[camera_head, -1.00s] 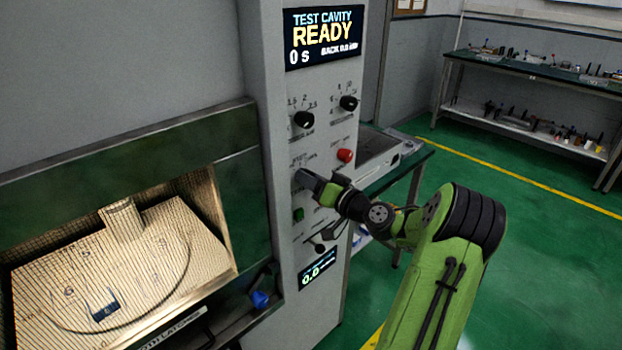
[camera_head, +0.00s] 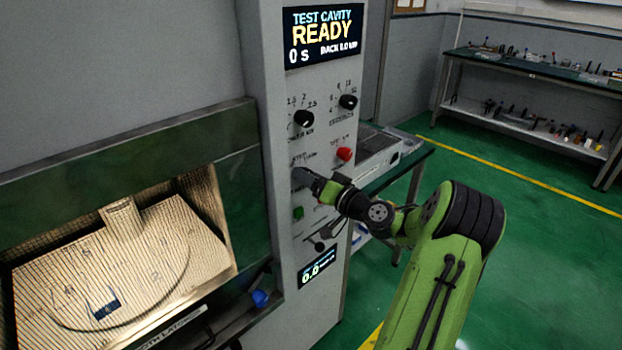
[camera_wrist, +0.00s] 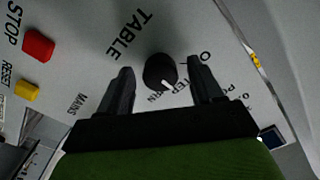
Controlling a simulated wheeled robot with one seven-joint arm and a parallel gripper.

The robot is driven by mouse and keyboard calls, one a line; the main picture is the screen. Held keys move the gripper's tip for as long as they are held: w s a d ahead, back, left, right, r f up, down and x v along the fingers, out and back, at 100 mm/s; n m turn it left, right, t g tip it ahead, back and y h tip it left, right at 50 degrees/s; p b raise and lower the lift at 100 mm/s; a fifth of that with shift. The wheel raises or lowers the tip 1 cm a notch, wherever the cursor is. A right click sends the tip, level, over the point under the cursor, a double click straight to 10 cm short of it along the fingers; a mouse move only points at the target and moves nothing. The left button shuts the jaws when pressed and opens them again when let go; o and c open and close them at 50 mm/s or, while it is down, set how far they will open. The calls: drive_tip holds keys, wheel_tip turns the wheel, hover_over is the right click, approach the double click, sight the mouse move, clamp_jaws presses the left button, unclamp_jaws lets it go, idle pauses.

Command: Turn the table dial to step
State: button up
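The table dial (camera_wrist: 160,70) is a round black knob on the grey panel, with TABLE lettering above it in the wrist view. Its white pointer mark faces down and slightly right, toward the STEP and TURN lettering; I cannot tell exactly which. My gripper (camera_wrist: 163,82) is open, one finger on each side of the dial, with a visible gap on both sides. In the head view my gripper (camera_head: 303,178) is at the panel and hides the dial. The cavity's turntable (camera_head: 130,290) shows numbers and a small blue item (camera_head: 106,309).
Two black knobs (camera_head: 303,118) and a red button (camera_head: 344,154) sit above my gripper, a green button (camera_head: 298,213) below. The wrist view shows the red STOP button (camera_wrist: 38,45) and yellow RESET button (camera_wrist: 27,91) at left. A bench (camera_head: 405,165) stands right of the panel.

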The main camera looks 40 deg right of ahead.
drive_tip(key=shift+s, duration=0.1)
drive_tip(key=s+b, duration=0.1)
drive_tip(key=s, duration=1.4)
drive_tip(key=shift+s+d, duration=0.2)
drive_tip(key=shift+s, duration=0.05)
